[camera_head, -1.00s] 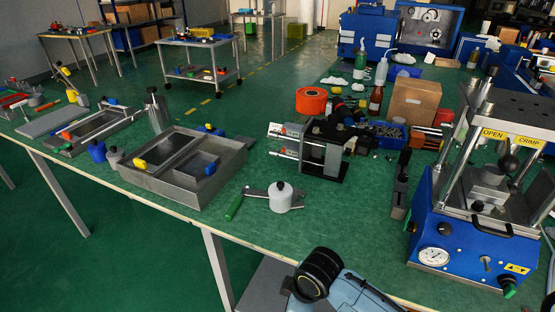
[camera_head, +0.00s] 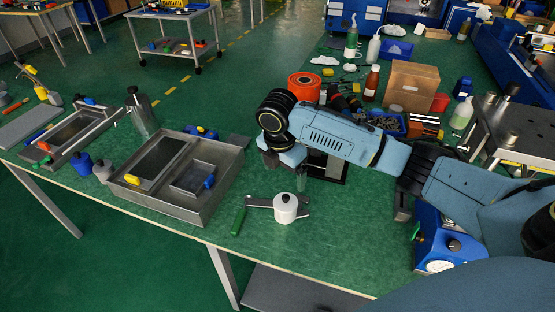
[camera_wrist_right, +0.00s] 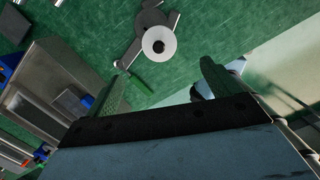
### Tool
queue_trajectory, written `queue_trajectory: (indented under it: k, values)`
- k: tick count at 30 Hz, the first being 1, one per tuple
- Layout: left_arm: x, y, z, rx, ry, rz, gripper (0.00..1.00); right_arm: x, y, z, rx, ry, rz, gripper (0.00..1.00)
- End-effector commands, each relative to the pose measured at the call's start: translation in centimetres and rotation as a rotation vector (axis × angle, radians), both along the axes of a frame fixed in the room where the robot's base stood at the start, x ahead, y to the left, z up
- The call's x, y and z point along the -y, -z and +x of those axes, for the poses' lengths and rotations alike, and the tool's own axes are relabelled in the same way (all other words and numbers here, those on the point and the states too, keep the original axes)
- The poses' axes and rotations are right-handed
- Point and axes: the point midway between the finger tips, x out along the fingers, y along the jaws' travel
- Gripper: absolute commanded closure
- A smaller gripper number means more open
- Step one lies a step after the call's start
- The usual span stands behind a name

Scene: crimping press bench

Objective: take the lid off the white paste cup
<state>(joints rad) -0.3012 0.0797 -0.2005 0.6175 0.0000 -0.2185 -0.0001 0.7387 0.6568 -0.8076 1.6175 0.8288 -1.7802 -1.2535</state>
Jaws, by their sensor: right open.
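The white paste cup (camera_head: 286,213) stands upright on the green bench with its lid on. The lid has a dark knob (camera_head: 285,197) on top. The cup also shows in the right wrist view (camera_wrist_right: 158,42), seen from above, ahead of the fingertips. My right gripper (camera_head: 284,170) is above and behind the cup, pointing down, open and empty. Both of its fingers (camera_wrist_right: 165,78) show in the right wrist view, apart with nothing between them. My left gripper is not in view.
A grey tool with a green handle (camera_head: 239,221) lies beside the cup. A metal tray (camera_head: 165,204) stands to the left. The orange roll (camera_head: 304,86) and cardboard box (camera_head: 411,86) are behind my right arm. The bench in front of the cup is clear.

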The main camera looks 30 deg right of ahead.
Motion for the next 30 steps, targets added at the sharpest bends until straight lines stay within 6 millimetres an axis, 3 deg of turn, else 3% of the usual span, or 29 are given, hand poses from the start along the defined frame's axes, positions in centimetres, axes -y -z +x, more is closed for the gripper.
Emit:
queue_trajectory:
  k: [9, 15, 21, 30]
  values:
    - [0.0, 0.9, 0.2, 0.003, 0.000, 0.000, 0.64, 0.7, 6.4, 0.2, -0.002, 0.002, 0.000, 0.11]
    - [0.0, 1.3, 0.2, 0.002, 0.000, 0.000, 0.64, 1.0, 9.6, 0.4, 0.001, 0.001, 0.000, 0.11]
    - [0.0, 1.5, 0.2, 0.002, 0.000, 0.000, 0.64, 1.3, 11.2, 0.5, 0.002, 0.002, 0.000, 0.11]
    - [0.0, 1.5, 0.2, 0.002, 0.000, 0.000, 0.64, 1.3, 11.5, 0.5, 0.004, 0.001, 0.000, 0.11]
